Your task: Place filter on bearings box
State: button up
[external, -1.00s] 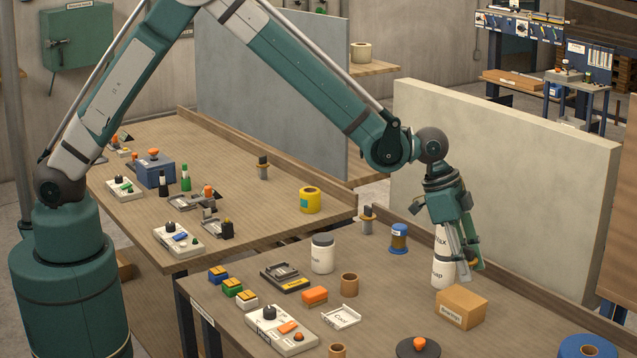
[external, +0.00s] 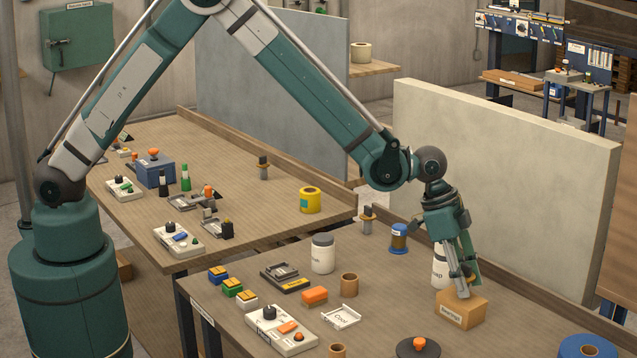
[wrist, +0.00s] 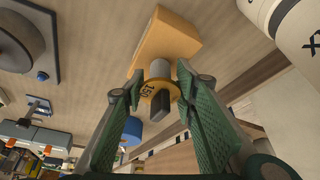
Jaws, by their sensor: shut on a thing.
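The bearings box (external: 460,309) is a small tan carton with a label, standing at the right of the near table. It shows as an orange-tan block at the top of the wrist view (wrist: 170,38). My gripper (external: 463,290) points down just above the box. Its green fingers are closed on the filter (wrist: 160,92), a grey cylinder with a yellow ring marked 150 and a dark block end. The filter's grey end faces the box top in the wrist view; I cannot tell if it touches. The fingers mostly hide the filter in the external view.
A white bottle (external: 439,262) stands close behind the box and my gripper. A dark disc with an orange knob (external: 418,346) lies in front.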

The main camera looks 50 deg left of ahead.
jog(key=shift+f, duration=0.1)
jog(key=o, duration=0.9)
jog(key=v, duration=1.2)
dwell(1.0)
